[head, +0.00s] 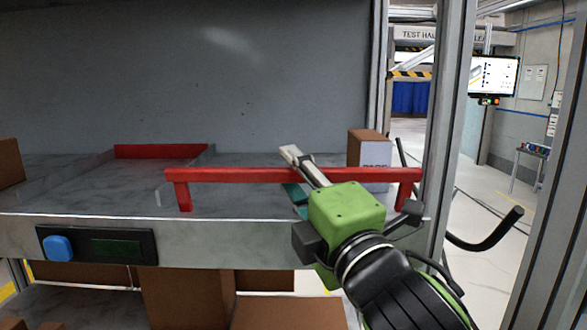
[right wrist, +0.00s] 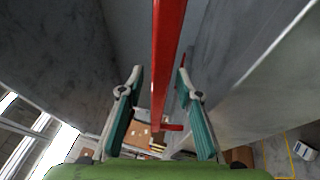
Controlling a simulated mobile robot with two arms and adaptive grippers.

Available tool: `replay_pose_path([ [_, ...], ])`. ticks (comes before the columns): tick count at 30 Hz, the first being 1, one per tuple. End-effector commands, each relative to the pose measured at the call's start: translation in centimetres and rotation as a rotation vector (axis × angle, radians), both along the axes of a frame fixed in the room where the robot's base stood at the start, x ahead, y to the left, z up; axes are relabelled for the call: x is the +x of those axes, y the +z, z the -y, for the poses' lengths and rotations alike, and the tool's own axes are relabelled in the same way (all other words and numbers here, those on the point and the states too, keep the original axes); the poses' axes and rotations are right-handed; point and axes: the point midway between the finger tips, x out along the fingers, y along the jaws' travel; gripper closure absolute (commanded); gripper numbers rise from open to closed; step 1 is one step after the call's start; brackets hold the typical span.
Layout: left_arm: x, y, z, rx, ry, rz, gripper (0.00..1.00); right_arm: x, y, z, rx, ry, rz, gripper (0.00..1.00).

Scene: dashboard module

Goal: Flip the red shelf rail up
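The red shelf rail (head: 235,175) runs across the front of the grey shelf, with its bar above the front edge and a short leg pointing down at each end. My right gripper (head: 294,174) comes in from the lower right at the rail, right of its middle. In the right wrist view the rail (right wrist: 167,55) passes between the two spread fingers of my right gripper (right wrist: 160,73), with gaps visible beside it. The gripper is open, around the rail and not clamped on it. My left gripper is not in view.
A second red strip (head: 160,151) lies farther back on the shelf (head: 90,200). A cardboard box (head: 369,150) stands at the shelf's right end, near a metal upright (head: 452,130). A panel with a blue button (head: 58,249) is on the shelf front. More boxes (head: 187,297) sit below.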

Motion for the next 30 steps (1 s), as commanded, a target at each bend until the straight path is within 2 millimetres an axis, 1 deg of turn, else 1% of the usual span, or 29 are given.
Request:
replay_pose_path([
  [5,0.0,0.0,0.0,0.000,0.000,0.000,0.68,0.0,0.0,0.0,0.000,0.000,0.000,0.68],
  [9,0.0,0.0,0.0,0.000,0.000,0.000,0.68,0.0,0.0,0.0,0.000,0.000,0.000,1.00],
  [15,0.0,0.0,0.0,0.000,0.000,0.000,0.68,0.0,0.0,0.0,0.000,0.001,-0.009,1.00],
  [22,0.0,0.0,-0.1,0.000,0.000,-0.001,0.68,0.8,0.1,0.0,-0.001,0.000,-0.115,1.00],
  [24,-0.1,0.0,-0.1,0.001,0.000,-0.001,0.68,1.2,-0.2,0.0,-0.003,-0.001,-0.120,1.00],
  [30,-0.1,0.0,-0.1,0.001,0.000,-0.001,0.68,1.2,-0.1,0.0,0.000,0.001,-0.118,1.00],
])
